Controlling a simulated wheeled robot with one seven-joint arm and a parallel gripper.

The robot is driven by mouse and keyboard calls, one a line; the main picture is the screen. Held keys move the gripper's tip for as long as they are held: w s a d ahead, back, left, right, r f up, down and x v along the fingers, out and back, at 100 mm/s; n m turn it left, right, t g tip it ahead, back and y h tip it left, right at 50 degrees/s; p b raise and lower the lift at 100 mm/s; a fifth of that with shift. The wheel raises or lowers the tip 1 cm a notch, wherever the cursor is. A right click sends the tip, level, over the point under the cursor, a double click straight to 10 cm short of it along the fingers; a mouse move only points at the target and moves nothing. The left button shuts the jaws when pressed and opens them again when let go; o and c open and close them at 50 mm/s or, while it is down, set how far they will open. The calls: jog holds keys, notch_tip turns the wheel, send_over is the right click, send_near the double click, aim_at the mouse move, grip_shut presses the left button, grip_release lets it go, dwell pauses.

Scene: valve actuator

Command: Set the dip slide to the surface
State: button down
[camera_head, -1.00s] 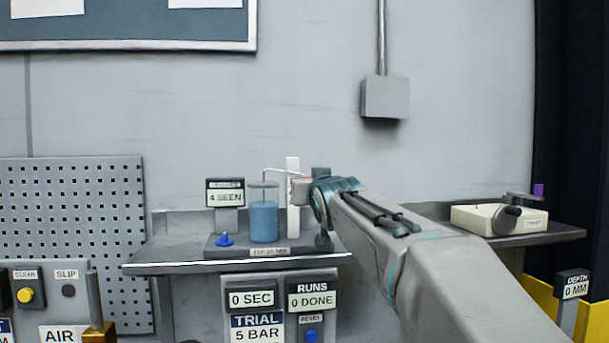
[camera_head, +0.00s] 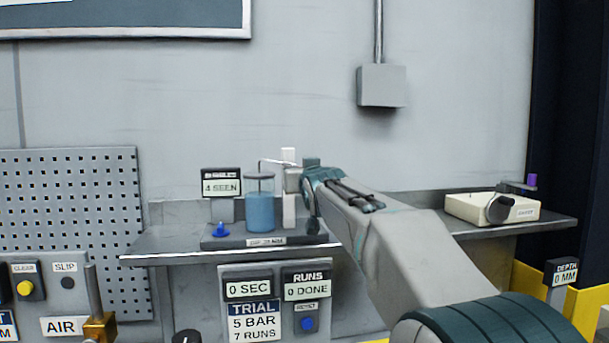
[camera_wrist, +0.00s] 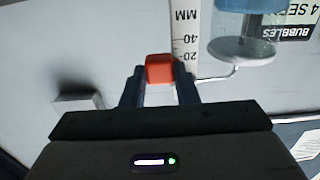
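The dip slide is a small orange-red block (camera_wrist: 159,69) on a white upright scale marked in MM (camera_wrist: 184,30). The scale also shows in the head view (camera_head: 289,210). In the upside-down wrist view, my gripper (camera_wrist: 159,78) has one finger against each side of the block, near the 20 mark. In the head view, my gripper (camera_head: 293,180) is at the scale and mostly covers the slide. A thin bent tube (camera_head: 278,162) runs left from there to above the clear beaker (camera_head: 261,211) of blue liquid. The tube's lower end is hard to make out.
The beaker and scale stand on a dark base on a wall shelf (camera_head: 170,247). A blue knob (camera_head: 220,231) and a "4 SEEN" display (camera_head: 221,187) are to the left. A depth display (camera_head: 565,275) reads 0 MM. A cream device (camera_head: 485,208) sits at right.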

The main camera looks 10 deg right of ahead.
jog(key=shift+r+p, duration=1)
jog(key=shift+r, duration=0.35)
jog(key=c, duration=1.1)
grip_release()
jog(key=shift+f, duration=0.1)
jog(key=s+b, duration=0.5)
jog(key=s, duration=0.8)
jog(key=shift+s+b, duration=0.35)
jog(key=shift+s, duration=0.05)
